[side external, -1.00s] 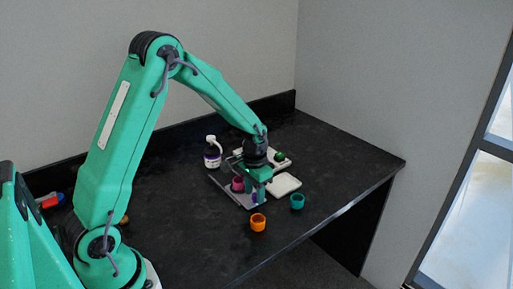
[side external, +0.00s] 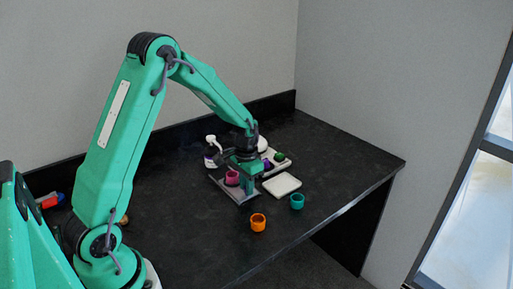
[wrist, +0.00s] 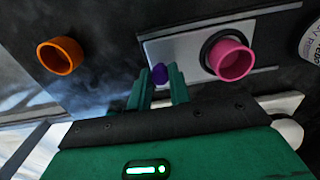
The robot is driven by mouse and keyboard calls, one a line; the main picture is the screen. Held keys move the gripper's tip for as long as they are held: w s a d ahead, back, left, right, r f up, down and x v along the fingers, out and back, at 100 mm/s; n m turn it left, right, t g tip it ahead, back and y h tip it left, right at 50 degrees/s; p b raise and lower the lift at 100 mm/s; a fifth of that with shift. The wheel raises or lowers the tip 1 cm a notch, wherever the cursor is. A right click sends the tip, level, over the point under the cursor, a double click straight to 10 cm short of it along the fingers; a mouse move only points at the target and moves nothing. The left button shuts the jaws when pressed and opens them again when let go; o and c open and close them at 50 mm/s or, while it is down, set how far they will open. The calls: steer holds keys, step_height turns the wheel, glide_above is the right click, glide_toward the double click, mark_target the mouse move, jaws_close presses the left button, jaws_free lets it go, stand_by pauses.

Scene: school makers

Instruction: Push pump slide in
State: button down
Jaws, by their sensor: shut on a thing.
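My gripper (side external: 247,187) is low over the grey metal plate (side external: 222,184) on the black bench. In the wrist view its two green fingers (wrist: 159,84) are on either side of a small purple knob (wrist: 159,73), shut on it at the plate's end. A pink cup (wrist: 232,60) sits in a black ring on the same plate; it also shows in the side view (side external: 232,178), just left of my fingers. I cannot make out a separate pump slide beyond the knob, and my gripper covers part of the plate in the side view.
An orange cup (side external: 258,222) and a teal cup (side external: 297,201) stand near the front edge. A flat white tray (side external: 282,185) lies right of my gripper. The left bench is mostly clear.

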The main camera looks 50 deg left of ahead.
mark_target(235, 173)
steer(key=a, duration=0.6)
steer(key=shift+a+r, duration=0.1)
steer(key=shift+a, duration=0.25)
steer(key=c, duration=1.3)
jaws_free()
steer(key=shift+d, duration=0.1)
steer(key=shift+r, duration=3.9)
